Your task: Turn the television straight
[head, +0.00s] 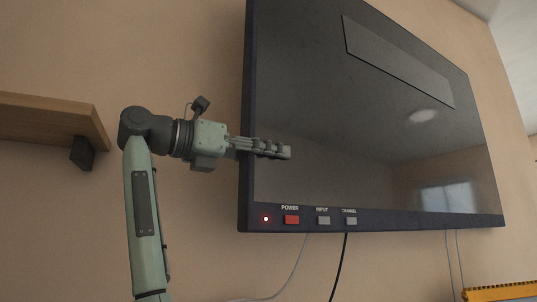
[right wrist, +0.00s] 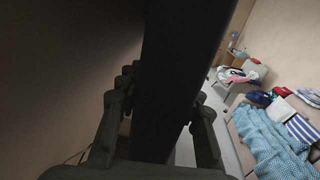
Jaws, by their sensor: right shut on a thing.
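The television (head: 370,110) is a large dark flat screen against the wall in the head view. Its left edge looks taller than its right edge, and its bottom edge runs almost level in the picture. My right gripper (head: 268,148) is at the left edge, below mid-height, with one finger in front of the screen; the other is hidden behind it. In the right wrist view the television's edge (right wrist: 180,60) is a dark slab between the two fingers of the right gripper (right wrist: 163,98), which is shut on it. My left gripper is out of view.
A red power button (head: 292,219) and a lit red light (head: 265,219) sit on the lower frame. Cables (head: 341,265) hang below. A wooden shelf (head: 50,115) is at left. The right wrist view shows a sofa with a blue patterned blanket (right wrist: 268,145) and clothes.

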